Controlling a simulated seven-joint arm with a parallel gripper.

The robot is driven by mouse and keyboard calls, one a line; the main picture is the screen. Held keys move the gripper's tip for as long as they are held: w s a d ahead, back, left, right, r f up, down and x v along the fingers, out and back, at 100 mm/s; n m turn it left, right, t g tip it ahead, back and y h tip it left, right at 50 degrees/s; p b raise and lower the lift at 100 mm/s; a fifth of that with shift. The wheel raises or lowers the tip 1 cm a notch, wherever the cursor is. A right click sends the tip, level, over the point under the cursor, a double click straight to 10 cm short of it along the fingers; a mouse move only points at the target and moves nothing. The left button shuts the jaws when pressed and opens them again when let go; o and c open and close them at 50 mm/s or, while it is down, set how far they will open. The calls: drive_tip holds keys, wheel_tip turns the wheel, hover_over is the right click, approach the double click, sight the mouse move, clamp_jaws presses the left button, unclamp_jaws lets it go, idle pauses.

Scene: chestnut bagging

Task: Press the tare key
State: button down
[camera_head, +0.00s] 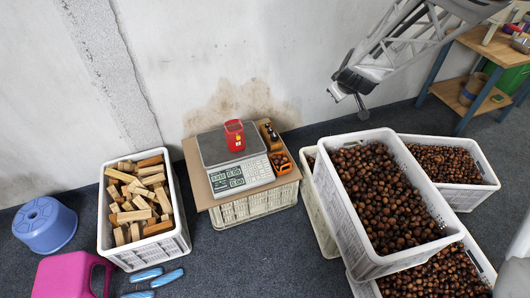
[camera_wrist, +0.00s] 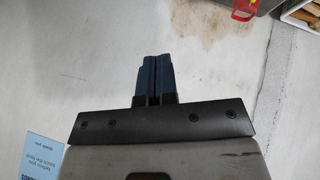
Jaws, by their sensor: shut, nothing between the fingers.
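The scale (camera_head: 237,172) stands on a board on an upturned crate, its keypad and displays facing front. I cannot make out which key is the tare key at this size. A red tub (camera_head: 234,136) stands on the scale's pan. My gripper (camera_head: 362,113) is shut and empty, above and behind the chestnut crate, to the right of the scale and well apart from it. In the wrist view the dark blue fingers (camera_wrist: 154,60) are together in front of the bare wall. The scale's pan edge and part of the red tub (camera_wrist: 243,8) show at the top right there.
A crate of chestnuts (camera_head: 330,200) stands stacked at right, with more chestnut crates around it. A crate of wood blocks (camera_head: 178,240) stands at left. A wooden shelf (camera_head: 470,100) is at far right. Air above the scale is clear.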

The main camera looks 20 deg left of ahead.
drive_tip(key=w+a+f+n+t, duration=0.1)
drive_tip(key=w+a+f+n, duration=0.2)
drive_tip(key=w+a+f, duration=0.5)
drive_tip(key=n+t+h, duration=0.3)
drive_tip(key=n+t, duration=0.1)
drive_tip(key=n, duration=0.5)
hover_over(259, 163)
drive_tip(key=s+d, duration=0.3)
wheel_tip(259, 163, down, 41)
drive_tip(key=shift+f, duration=0.15)
drive_tip(key=shift+w+a+f, duration=0.35)
drive_tip(key=shift+f, duration=1)
drive_tip(key=shift+w+a+f, duration=0.3)
drive_tip(key=shift+f, duration=1)
drive_tip(key=shift+w+a+f, duration=0.35)
drive_tip(key=shift+f, duration=1)
